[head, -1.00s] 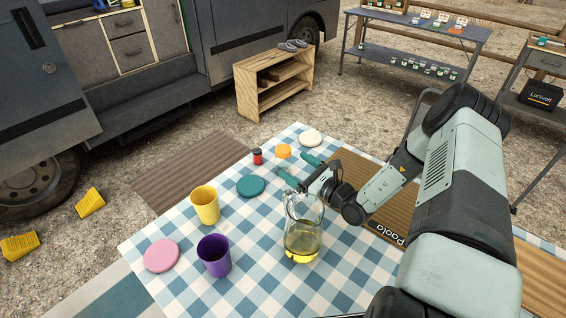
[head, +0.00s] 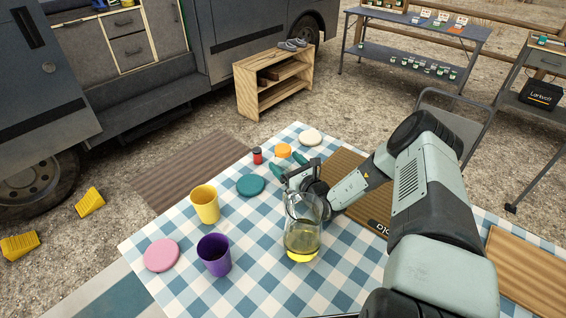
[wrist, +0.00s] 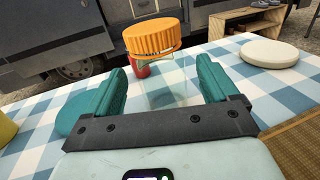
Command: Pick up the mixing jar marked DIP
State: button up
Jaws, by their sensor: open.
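A clear jar with a ribbed orange lid (head: 284,150) stands upright on the checked tablecloth; I cannot read any DIP mark on it. In the wrist view its orange lid (wrist: 153,37) is plain, and its see-through body (wrist: 166,90) shows faintly between my fingers. My gripper (head: 288,164) is open, with two teal fingers, just to the near side of the jar. In the wrist view my gripper (wrist: 162,68) has one finger on each side of the jar's line, with nothing held. I cannot tell whether either finger touches it.
A small red jar (head: 257,155) stands just beyond the jar. A glass jug of yellow liquid (head: 302,240) stands close below my gripper. A teal disc (head: 250,185), a cream disc (head: 310,138), a yellow cup (head: 205,205), a purple cup (head: 214,256) and a pink disc (head: 161,255) are around.

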jog(key=shift+x, duration=1.05)
